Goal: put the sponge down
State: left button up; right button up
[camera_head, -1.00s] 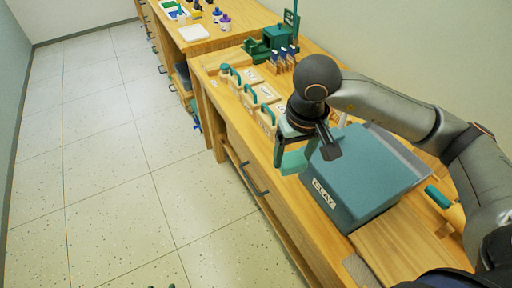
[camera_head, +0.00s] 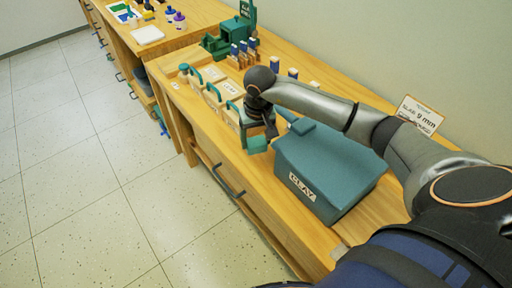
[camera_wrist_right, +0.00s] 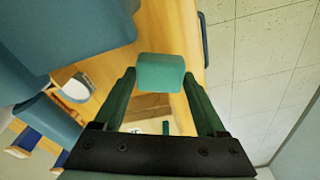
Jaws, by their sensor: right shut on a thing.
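The sponge (camera_head: 257,144) is a small teal block. My right gripper (camera_head: 258,134) is shut on it, at the front part of the wooden bench, left of the clay box. In the right wrist view the sponge (camera_wrist_right: 160,72) sits between the tips of the two green fingers (camera_wrist_right: 159,82). Bench wood and the floor past the bench's edge show around it. I cannot tell whether the sponge touches the bench top. My left gripper is not in view.
The blue-grey clay box (camera_head: 330,170) stands close to the right of the gripper. A green case (camera_head: 218,45) and small bottles stand behind. The floor (camera_head: 90,200) in front is clear.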

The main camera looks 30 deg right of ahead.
aim_at(256, 143)
notch_tip(256, 143, down, 4)
jog(key=shift+r, duration=0.1)
jog(key=shift+f, duration=0.25)
jog(key=o, duration=1.1)
jog(key=shift+o, duration=0.2)
jog(key=shift+r, duration=0.45)
jog(key=r, duration=0.3)
jog(key=s+r, duration=0.1)
jog(key=r, duration=0.7)
jog(key=shift+s+a+r, duration=0.2)
